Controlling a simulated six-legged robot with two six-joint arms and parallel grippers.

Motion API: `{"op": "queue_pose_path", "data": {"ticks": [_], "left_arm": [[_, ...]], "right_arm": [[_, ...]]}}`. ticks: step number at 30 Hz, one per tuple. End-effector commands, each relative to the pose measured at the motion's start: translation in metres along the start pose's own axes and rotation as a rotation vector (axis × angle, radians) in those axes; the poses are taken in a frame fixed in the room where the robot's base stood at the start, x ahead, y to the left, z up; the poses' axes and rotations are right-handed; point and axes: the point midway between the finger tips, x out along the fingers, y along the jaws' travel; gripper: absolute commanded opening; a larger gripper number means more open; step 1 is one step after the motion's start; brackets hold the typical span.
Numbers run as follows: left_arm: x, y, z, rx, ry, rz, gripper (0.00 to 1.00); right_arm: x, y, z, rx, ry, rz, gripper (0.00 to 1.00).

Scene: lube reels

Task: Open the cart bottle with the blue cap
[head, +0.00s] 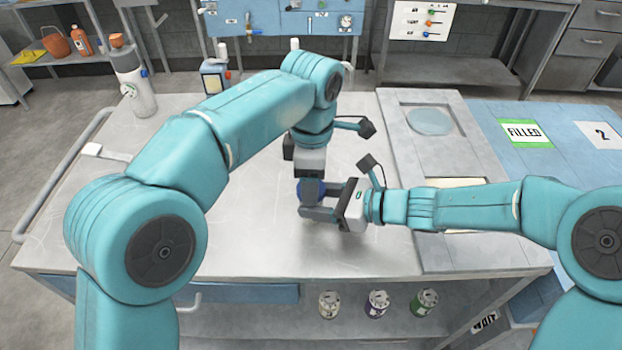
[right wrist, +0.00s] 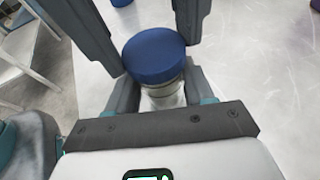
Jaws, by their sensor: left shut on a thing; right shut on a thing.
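The bottle with the blue cap (right wrist: 155,55) stands between my two grippers in the right wrist view; its clear body (right wrist: 164,95) shows below the cap. In the head view only bits of the blue cap (head: 319,187) show between the fingers. My left gripper (head: 311,190) reaches down from above, its dark fingers on opposite sides of the cap, shut on it. My right gripper (head: 318,208) comes in level from the right, shut on the bottle body below the cap. The cap appears seated on the bottle; most of the body is hidden by fingers.
The grey tabletop (head: 240,235) around the grippers is mostly clear. A white bottle with an orange top (head: 133,85) stands at the back left. Several small jars (head: 376,303) sit on a lower shelf.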

Motion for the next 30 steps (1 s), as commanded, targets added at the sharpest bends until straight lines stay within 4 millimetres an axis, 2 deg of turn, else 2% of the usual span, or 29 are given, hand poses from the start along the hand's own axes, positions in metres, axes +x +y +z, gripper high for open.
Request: {"op": "queue_pose_path", "data": {"ticks": [3, 21, 30], "left_arm": [[-0.0001, -0.0001, -0.0006, -0.096, 0.001, -0.001, 0.22], [-0.0004, 0.0000, -0.0006, -0.091, 0.001, -0.001, 0.22], [-0.0089, 0.0002, -0.0004, -0.090, 0.001, 0.000, 0.22]], "right_arm": [[-0.0003, -0.0007, -0.0001, 0.001, 0.000, -0.002, 0.00], [-0.0002, -0.0002, 0.0001, 0.000, 0.000, 0.000, 0.00], [-0.0002, -0.0001, 0.0000, 0.000, 0.000, 0.000, 0.00]]}}
